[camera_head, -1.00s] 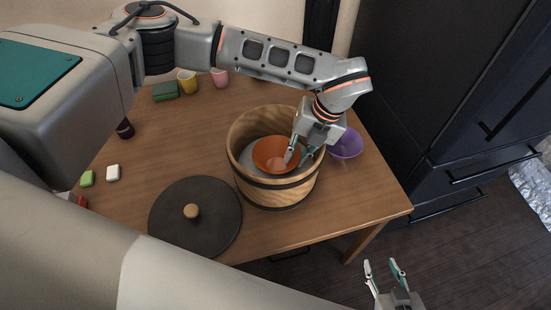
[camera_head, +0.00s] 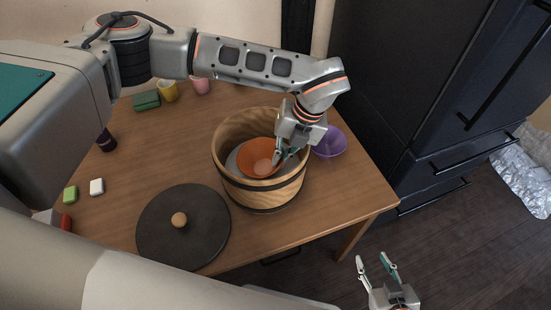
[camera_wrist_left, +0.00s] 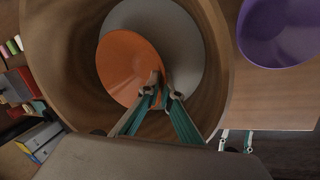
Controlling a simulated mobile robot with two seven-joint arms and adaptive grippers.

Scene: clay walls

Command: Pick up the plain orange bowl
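The plain orange bowl (camera_head: 256,152) sits inside a round wooden bucket (camera_head: 230,178). It also shows in the left wrist view (camera_wrist_left: 122,68), over a grey round surface inside the bucket. My left gripper (camera_head: 279,159) reaches down into the bucket at the bowl's right side. In the left wrist view its fingertips (camera_wrist_left: 165,88) are close together, one inside the bowl and one outside, with the rim between them. It looks shut on the rim. My right gripper (camera_head: 375,262) is open and empty, low at the right, off the table.
A dark round lid (camera_head: 190,240) with a wooden knob lies left of the bucket. A purple bowl (camera_head: 330,142) stands close to the bucket's right. Yellow and pink cups (camera_head: 168,91) and a green block (camera_head: 146,100) are at the back. Dark cabinets (camera_head: 400,80) stand right.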

